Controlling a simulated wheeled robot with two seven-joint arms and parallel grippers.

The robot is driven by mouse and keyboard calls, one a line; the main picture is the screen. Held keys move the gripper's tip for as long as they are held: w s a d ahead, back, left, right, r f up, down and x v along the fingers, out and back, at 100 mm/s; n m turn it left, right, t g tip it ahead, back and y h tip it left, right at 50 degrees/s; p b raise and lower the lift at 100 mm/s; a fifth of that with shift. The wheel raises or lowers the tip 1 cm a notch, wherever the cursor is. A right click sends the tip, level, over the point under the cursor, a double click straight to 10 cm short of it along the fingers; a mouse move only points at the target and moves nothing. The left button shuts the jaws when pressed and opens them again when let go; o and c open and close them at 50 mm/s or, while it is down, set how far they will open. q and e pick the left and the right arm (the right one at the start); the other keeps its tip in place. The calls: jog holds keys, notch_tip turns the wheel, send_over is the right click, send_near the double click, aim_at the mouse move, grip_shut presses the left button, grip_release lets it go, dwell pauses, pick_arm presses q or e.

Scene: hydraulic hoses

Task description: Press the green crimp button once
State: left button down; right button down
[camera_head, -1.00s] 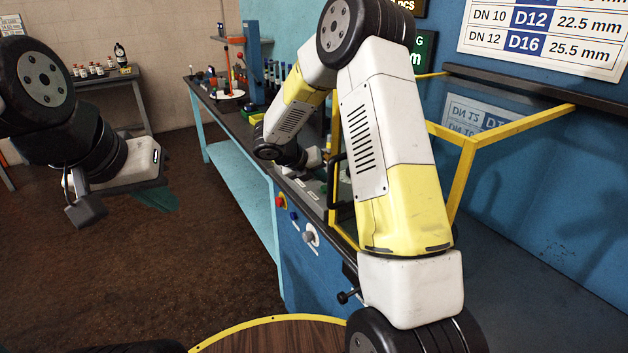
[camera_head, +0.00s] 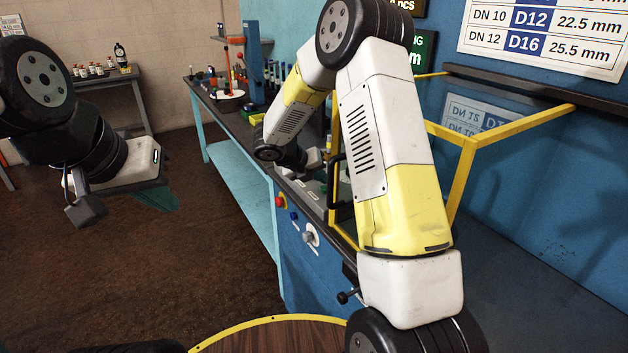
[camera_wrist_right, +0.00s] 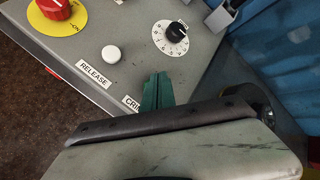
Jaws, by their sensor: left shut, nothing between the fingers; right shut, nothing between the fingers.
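In the right wrist view, my right gripper's teal fingers (camera_wrist_right: 157,92) are shut and empty, over the grey control panel (camera_wrist_right: 128,72). They are beside a label (camera_wrist_right: 131,103) that reads "CRI" before the gripper covers the rest. The green crimp button is not visible there; my gripper hides the area around that label. A white button (camera_wrist_right: 111,54) sits above the "RELEASE" label (camera_wrist_right: 94,74). In the head view my right arm hides most of the panel. My left gripper (camera_head: 157,200) is shut and empty above the floor at the left.
The panel also carries a red knob (camera_wrist_right: 57,8) on a yellow disc and a black numbered dial (camera_wrist_right: 176,32). A yellow-framed guard (camera_head: 466,165) stands right of my right arm. The bench (camera_head: 232,125) holds several tools and bottles.

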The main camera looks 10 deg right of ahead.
aim_at(322, 189)
jog(key=shift+f, duration=0.3)
jog(key=shift+f, duration=0.45)
dwell(0.6)
dwell(0.3)
jog(key=shift+r, duration=0.9)
jog(key=shift+r, duration=2.5)
